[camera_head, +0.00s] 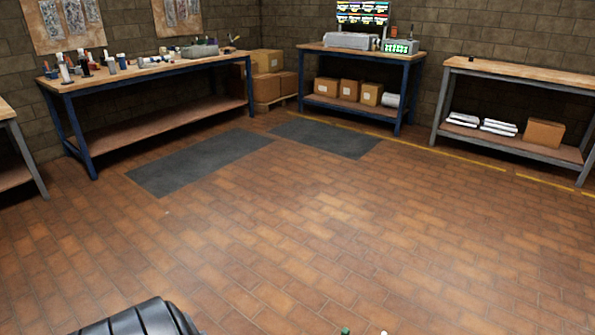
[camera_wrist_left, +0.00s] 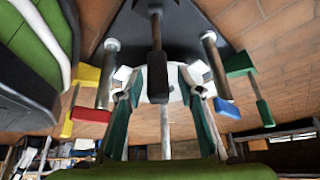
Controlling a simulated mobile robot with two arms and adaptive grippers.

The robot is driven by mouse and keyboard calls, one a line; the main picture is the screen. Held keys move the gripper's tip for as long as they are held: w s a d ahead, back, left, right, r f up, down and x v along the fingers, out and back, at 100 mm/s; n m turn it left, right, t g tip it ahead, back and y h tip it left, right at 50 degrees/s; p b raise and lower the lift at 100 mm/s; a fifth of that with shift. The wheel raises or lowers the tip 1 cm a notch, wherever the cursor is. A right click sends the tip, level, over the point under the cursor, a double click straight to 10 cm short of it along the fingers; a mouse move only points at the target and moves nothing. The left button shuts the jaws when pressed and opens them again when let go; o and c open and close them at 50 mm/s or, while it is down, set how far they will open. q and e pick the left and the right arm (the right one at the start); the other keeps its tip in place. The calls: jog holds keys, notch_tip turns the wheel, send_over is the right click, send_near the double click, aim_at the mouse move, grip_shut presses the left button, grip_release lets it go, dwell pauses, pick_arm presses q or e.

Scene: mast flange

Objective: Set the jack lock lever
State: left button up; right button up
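In the left wrist view, grey posts and bars stand at a dark plate (camera_wrist_left: 90,20). A bar with a dark grip (camera_wrist_left: 157,76) hangs in the middle. Blocks coloured yellow (camera_wrist_left: 86,72), red (camera_wrist_left: 90,115), blue (camera_wrist_left: 227,108) and green (camera_wrist_left: 240,65) sit to its sides. I cannot tell which part is the jack lock lever. My right gripper is not seen. The head view shows no lever and no clear gripper.
In the head view, a blue-legged bench with bottles (camera_head: 150,72) stands at the back left. Boxes (camera_head: 268,75), a second bench (camera_head: 400,60) and a grey-legged bench (camera_head: 515,75) line the walls. Grey mats (camera_head: 200,162) lie on the floor.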

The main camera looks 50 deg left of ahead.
pick_arm(q)
jog(key=shift+s, duration=0.15)
jog(key=v, duration=1.1)
jog(key=shift+r, duration=0.4)
jog(key=shift+s+a, duration=0.1)
